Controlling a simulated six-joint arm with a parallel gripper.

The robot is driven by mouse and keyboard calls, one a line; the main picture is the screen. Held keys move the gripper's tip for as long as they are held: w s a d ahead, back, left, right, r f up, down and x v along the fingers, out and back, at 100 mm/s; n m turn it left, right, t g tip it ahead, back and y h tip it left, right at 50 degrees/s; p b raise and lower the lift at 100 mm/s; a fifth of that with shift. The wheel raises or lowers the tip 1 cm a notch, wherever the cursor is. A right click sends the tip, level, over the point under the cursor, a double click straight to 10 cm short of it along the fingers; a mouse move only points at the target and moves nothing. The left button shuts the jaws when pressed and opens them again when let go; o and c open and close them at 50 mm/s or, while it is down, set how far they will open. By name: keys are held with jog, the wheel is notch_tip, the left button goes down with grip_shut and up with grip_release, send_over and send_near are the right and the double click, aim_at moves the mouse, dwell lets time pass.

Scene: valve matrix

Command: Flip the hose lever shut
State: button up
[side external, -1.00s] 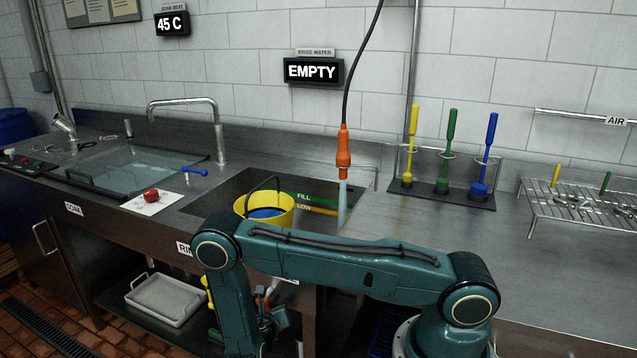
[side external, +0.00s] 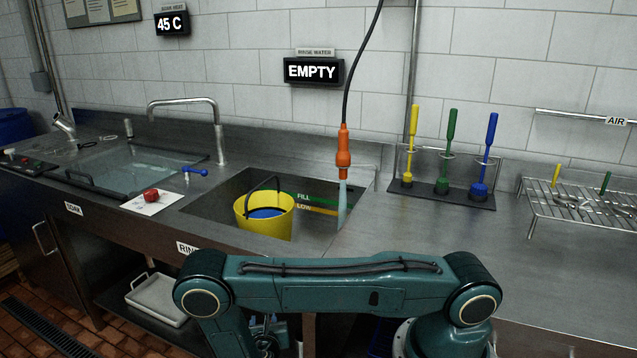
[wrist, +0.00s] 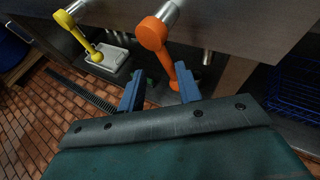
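In the wrist view an orange lever (wrist: 154,36) sits on a metal pipe under the counter front, its handle hanging down and slightly right. My gripper (wrist: 161,75) is open, its two blue fingers spread apart with the handle's lower part showing between them. I cannot tell whether they touch it. In the side view the orange hose nozzle (side external: 343,148) hangs over the rinse sink, and a pale stream (side external: 342,203) runs down from it. My gripper is mostly hidden there behind my arm, and the orange lever is hidden too.
A yellow lever (wrist: 75,28) hangs left of the orange one. A grey tray (wrist: 110,62) and a blue wire basket (wrist: 295,88) lie below. A yellow bucket (side external: 264,212) stands in the sink. The rinse water display (side external: 313,71) reads EMPTY.

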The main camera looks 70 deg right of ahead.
jog(key=v, duration=0.7)
jog(key=s+r+m+g+y, duration=0.2)
jog(key=r+m+y, duration=0.1)
jog(key=r+m, duration=0.6)
jog(key=s+d+r+m+g+y, duration=0.1)
jog(key=s+r+m+g+y, duration=0.1)
jog(key=r+m, duration=0.7)
jog(key=shift+s+d+r+g+y, duration=0.35)
jog(key=shift+r+y, duration=0.45)
jog(key=shift+r, duration=1.5)
jog(key=shift+a, duration=0.1)
